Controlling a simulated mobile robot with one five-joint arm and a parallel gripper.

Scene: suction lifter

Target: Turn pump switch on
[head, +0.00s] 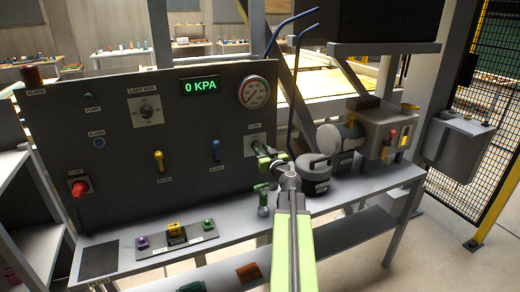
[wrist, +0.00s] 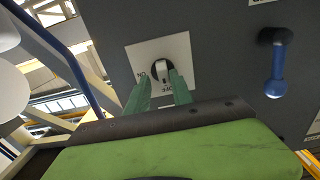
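A small rotary switch on a white plate (head: 252,137) is at the lower right of the dark control panel, partly hidden by my gripper in the head view. In the wrist view the switch (wrist: 161,70) has a black round body and a pale handle; its label is unreadable. My gripper (head: 266,158) is in front of the plate. In the wrist view its two green fingers (wrist: 160,88) are apart, pointing at the switch, with the handle appearing between the tips. I cannot tell whether they touch it. The display (head: 201,86) reads 0 KPA.
The panel also has a blue lever (head: 216,151), a yellow lever (head: 158,161), a red knob (head: 78,188), a limit dial (head: 146,111) and a round gauge (head: 257,93). A dark canister (head: 313,172) stands close right of my gripper. Blue hoses (head: 291,75) rise behind it.

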